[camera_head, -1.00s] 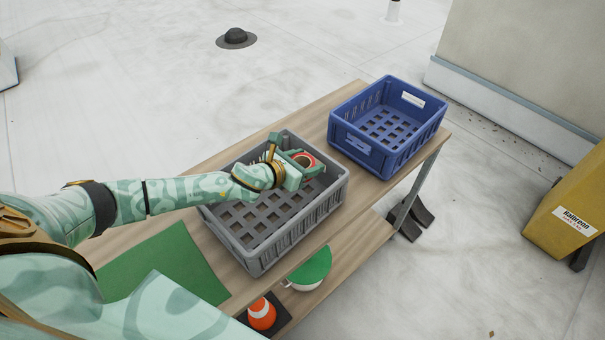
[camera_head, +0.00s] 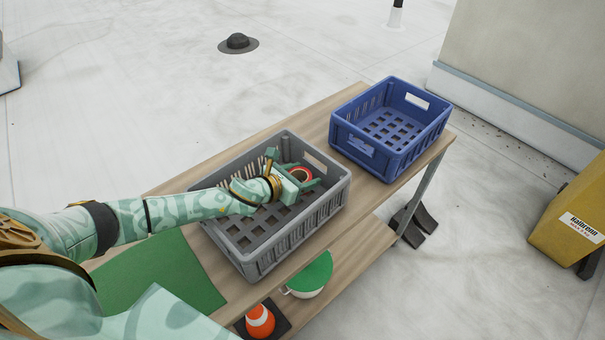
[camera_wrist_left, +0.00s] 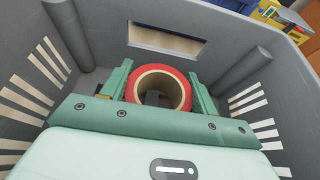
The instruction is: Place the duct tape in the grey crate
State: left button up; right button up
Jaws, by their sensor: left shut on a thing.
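The duct tape is a red roll with a pale core. It shows between the green fingers of my left gripper (camera_head: 301,175) in the head view. In the left wrist view the duct tape (camera_wrist_left: 160,84) is held between the two fingers, its hole facing the camera. My left gripper is shut on it, down inside the grey crate (camera_head: 325,213), near that crate's far right end. In the left wrist view the grey crate's walls (camera_wrist_left: 106,20) rise around the gripper and roll. I cannot tell whether the roll touches the crate floor. My right gripper is not in view.
A blue crate (camera_head: 366,165) stands empty on the wooden table (camera_head: 312,138), right of the grey crate. A green mat (camera_head: 160,275) lies at the table's left. An orange cone (camera_head: 260,321) and a green-topped item (camera_head: 311,275) sit on the lower shelf.

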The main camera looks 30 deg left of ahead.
pick_arm(q)
jog(key=o, duration=1.1)
jog(key=shift+r, duration=0.15)
jog(key=shift+s+a+r+p, duration=0.2)
jog(key=shift+s+r+p, duration=0.3)
jog(key=shift+r+p, duration=0.25)
jog(key=p+v, duration=0.1)
jog(key=v, duration=1)
jog(key=shift+f+p, duration=0.1)
jog(key=shift+p, duration=0.2)
jog(key=shift+d, duration=0.1)
